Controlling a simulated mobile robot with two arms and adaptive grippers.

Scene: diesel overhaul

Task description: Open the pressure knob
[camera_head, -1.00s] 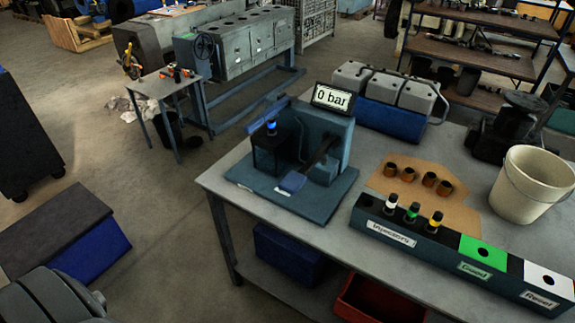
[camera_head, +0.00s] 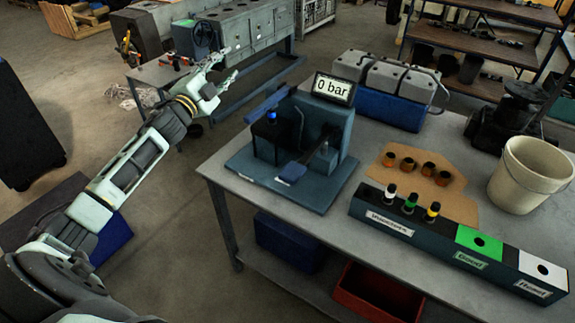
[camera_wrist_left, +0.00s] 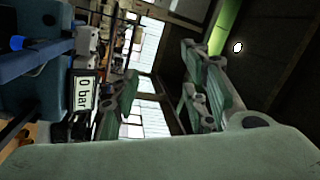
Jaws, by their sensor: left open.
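The blue test stand (camera_head: 325,130) stands on the grey workbench, with a display (camera_head: 333,89) reading "0 bar" on top. A small bright blue knob (camera_head: 271,117) sits on the dark block at its left; I cannot tell for sure that it is the pressure knob. A blue lever (camera_head: 268,103) juts out behind it. My left gripper (camera_head: 222,68) is open and empty, raised in the air left of and behind the stand, touching nothing. In the left wrist view its fingers (camera_wrist_left: 160,105) show, with the display (camera_wrist_left: 84,92) tilted sideways at the left. My right gripper is out of view.
An injector rack (camera_head: 455,243) with labelled green and white sections lies along the bench front. Copper-coloured cups (camera_head: 408,164) stand on cardboard (camera_head: 445,196). A white bucket (camera_head: 528,175) is at the right. The bench's left front corner is clear.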

